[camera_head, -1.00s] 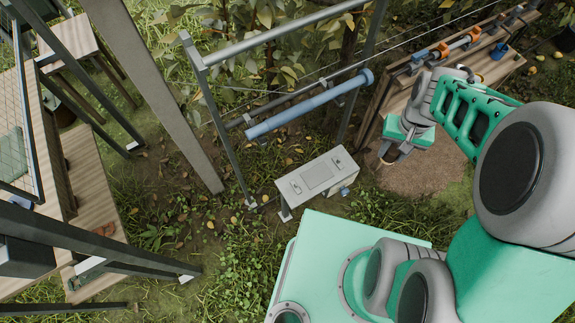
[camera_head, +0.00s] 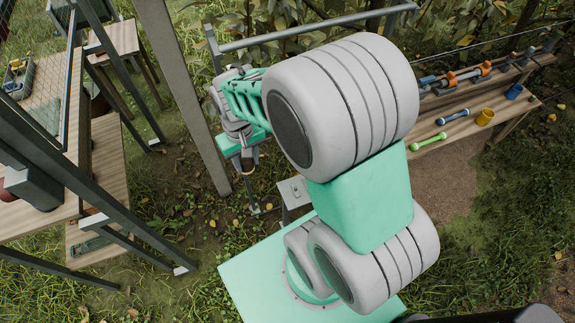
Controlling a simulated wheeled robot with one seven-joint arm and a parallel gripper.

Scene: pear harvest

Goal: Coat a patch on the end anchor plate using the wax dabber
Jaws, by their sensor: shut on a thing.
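My gripper (camera_head: 248,158) is at the left of my raised arm, pointing down over the grass near the foot of the tall grey post. It is shut on a small, dark brownish thing, seemingly the wax dabber, mostly hidden by the fingers. A pale grey plate on short legs, likely the end anchor plate (camera_head: 291,193), stands low on the ground to the right of and a little below my gripper in the picture. Only its left end shows; my arm hides the rest, including the square patch on its top. The gripper and the plate look apart.
A tall grey post (camera_head: 183,90) stands just left of my gripper. A metal frame bar (camera_head: 318,27) runs behind my arm. At the right, a wooden bench (camera_head: 470,128) bears a green tool (camera_head: 428,142), a blue tool (camera_head: 452,116) and a yellow cup (camera_head: 485,117). Wooden tables stand left.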

